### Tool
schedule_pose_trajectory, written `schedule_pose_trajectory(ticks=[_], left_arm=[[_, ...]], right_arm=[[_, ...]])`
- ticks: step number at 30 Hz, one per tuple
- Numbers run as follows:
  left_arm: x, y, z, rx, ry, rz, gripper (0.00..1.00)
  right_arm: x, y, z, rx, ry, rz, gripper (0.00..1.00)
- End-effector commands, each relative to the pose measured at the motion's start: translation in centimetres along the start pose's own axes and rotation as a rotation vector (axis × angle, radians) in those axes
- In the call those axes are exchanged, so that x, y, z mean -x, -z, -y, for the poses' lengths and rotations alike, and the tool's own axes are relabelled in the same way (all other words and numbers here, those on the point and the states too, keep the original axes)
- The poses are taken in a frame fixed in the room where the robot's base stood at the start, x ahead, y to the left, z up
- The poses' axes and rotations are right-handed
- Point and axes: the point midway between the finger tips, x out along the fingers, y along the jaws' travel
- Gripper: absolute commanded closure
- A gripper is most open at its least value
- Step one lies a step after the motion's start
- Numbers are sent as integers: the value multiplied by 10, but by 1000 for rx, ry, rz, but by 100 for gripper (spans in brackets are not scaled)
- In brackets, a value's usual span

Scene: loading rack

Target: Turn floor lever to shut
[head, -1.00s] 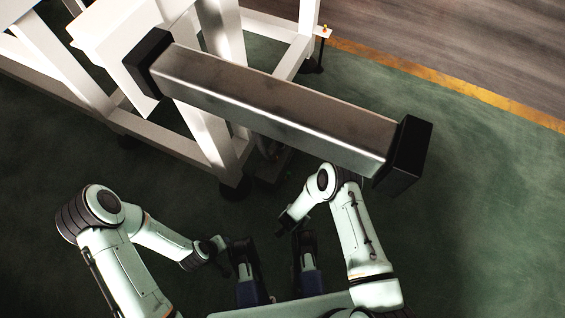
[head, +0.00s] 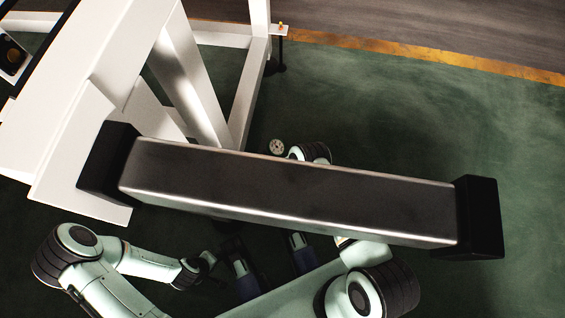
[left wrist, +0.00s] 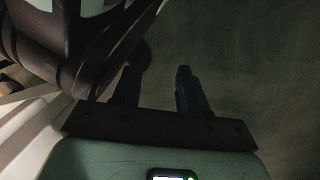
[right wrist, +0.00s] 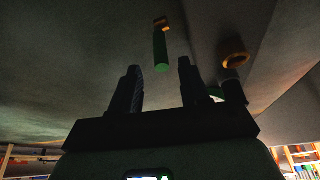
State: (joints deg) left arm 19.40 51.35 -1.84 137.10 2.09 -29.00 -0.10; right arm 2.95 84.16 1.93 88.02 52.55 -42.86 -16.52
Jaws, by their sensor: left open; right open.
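In the right wrist view a green rod (right wrist: 160,50) with an orange end stands ahead of my right gripper (right wrist: 159,66); it may be the floor lever, but I cannot be sure. Its lower end shows in the gap between the two open fingertips; I cannot tell whether it is beyond them. A dark post with a yellow ring (right wrist: 235,60) is to its right. In the head view the right gripper is not clearly visible; the steel beam covers much of that arm. My left gripper (left wrist: 158,70) is open and empty over dark floor. No lever shows clearly in the head view.
A thick steel beam (head: 290,190) with black end caps crosses the head view above my right arm. A white frame (head: 190,80) stands at the left, with a small orange-tipped post (head: 281,32) at its corner. Green floor (head: 420,110) is clear at the right.

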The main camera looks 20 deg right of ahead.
Motion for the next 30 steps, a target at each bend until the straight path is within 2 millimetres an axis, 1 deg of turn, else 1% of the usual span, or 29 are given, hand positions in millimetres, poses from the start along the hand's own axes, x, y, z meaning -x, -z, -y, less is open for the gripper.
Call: schedule_pose_trajectory(ticks=[1, 3, 6, 9, 12, 15, 24, 26, 27, 28, 29, 30], left_arm=[[-9, -8, 7, 9, 13, 28, 57], [-16, -18, 16, 19, 29, 65, 57], [-22, -31, 26, 34, 49, 111, 57], [-27, -42, 34, 45, 65, 148, 57], [-29, -49, 38, 53, 76, 173, 57], [-30, -53, 42, 57, 82, 187, 57], [-29, -55, 43, 58, 84, 192, 57], [-29, -55, 42, 58, 84, 192, 57], [-29, -54, 42, 58, 84, 192, 57], [-29, -54, 42, 58, 84, 192, 57], [-29, -54, 42, 58, 84, 192, 57], [-29, -54, 42, 58, 84, 191, 57]], right_arm=[[-16, -2, 0, -2, -1, 1, 55], [-30, -1, 0, -2, -1, 0, 55], [-48, -1, 0, -2, -1, 1, 55], [-61, -1, 0, -2, 0, 0, 55], [-70, -1, 0, -1, 0, 1, 55], [-75, 0, 0, -1, 0, 1, 55], [-76, 0, 0, 0, 0, 1, 55], [-76, 0, 0, 0, 0, 1, 74], [-76, 0, 0, 0, 0, 1, 87], [-76, 0, 0, 0, 0, 1, 97], [-76, 0, 0, 0, 0, 1, 100], [-76, 0, 0, 0, 0, 0, 100]])
